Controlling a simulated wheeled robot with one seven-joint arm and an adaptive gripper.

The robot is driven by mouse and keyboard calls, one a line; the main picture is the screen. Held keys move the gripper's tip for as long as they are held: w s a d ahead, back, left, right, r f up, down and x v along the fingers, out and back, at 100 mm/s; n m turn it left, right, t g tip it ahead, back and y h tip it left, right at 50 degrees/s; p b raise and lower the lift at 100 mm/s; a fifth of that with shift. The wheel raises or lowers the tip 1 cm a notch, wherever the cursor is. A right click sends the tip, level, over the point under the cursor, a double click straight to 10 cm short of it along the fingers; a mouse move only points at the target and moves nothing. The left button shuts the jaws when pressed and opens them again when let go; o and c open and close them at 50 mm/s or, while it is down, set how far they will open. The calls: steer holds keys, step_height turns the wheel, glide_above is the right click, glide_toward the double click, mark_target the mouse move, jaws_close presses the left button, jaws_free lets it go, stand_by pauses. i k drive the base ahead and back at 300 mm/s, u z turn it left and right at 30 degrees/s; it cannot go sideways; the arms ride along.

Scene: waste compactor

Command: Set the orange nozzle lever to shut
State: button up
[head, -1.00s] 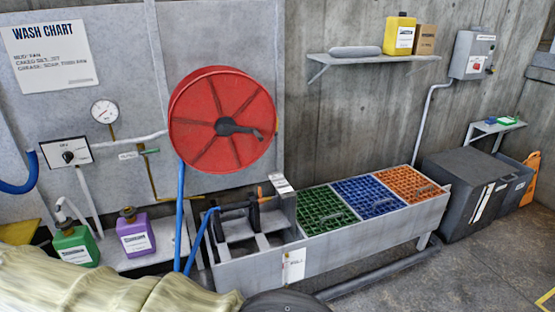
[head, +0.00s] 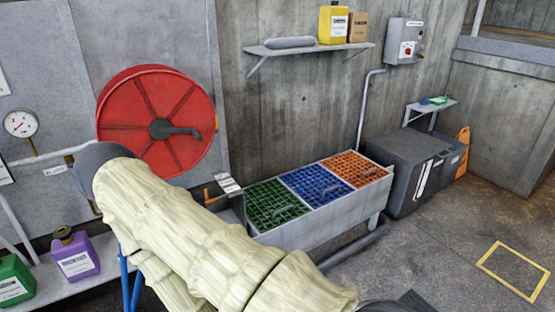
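A small orange piece (head: 210,196), perhaps the nozzle lever, shows at the left end of the wash trough, just beside my sleeved arm. Its angle and setting are too small to tell. My arm in its cream sleeve crosses the lower left and hides most of the nozzle rack. My gripper is not in view. The red hose reel (head: 155,120) hangs on the wall behind my arm, and blue hose (head: 124,275) shows below it.
The trough holds green (head: 277,203), blue (head: 315,184) and orange (head: 353,168) grates. A purple jug (head: 76,259) and a green jug (head: 14,283) stand lower left. A black bin (head: 405,170) stands right of the trough.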

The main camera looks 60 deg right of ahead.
mark_target(207, 200)
steer(key=z, duration=1.25)
steer(key=i, duration=0.6)
steer(key=u, duration=0.05)
